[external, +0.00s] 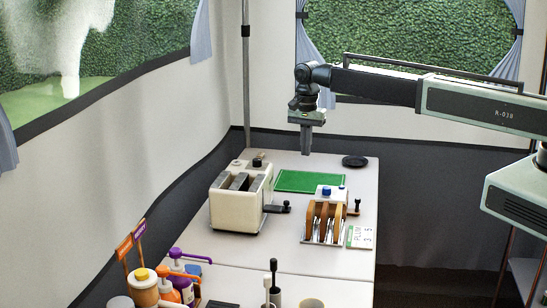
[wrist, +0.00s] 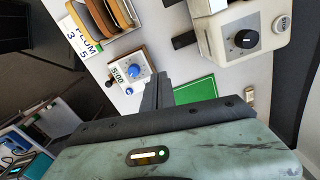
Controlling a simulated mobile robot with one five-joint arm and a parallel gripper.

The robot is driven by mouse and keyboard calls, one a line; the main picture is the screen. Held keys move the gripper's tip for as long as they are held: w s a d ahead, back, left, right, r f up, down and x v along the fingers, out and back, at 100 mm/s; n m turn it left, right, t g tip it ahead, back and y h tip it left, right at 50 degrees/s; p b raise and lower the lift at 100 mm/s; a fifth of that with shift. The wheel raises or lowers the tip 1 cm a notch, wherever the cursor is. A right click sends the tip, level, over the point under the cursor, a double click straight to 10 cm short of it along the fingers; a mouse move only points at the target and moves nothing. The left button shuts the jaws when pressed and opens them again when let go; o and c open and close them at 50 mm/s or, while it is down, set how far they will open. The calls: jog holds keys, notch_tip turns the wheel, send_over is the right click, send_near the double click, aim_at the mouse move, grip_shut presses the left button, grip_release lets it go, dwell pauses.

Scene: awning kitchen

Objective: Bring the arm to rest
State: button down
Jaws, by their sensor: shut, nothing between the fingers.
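My gripper (external: 306,142) hangs from the end of my arm, pointing down, high above the back part of the white table (external: 227,244). In the wrist view my gripper (wrist: 157,82) shows its fingers pressed together with nothing between them. In the external view my arm reaches in from the right, its long link nearly level. The gripper touches nothing.
Below stand a cream toaster (external: 241,196), a green board (external: 311,181), a rack with brown slices (external: 322,222) and a black round disc (external: 355,161). Bottles (external: 180,282) crowd the near left. A pole (external: 246,70) rises behind. Air around my gripper is clear.

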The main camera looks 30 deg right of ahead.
jog(key=s+d, duration=0.3)
jog(key=d, duration=0.4)
jog(key=s+d, duration=0.3)
jog(key=d, duration=0.5)
jog(key=s+d+n, duration=1)
jog(key=s+n, duration=0.1)
jog(key=s, duration=0.3)
jog(key=shift+s, duration=0.15)
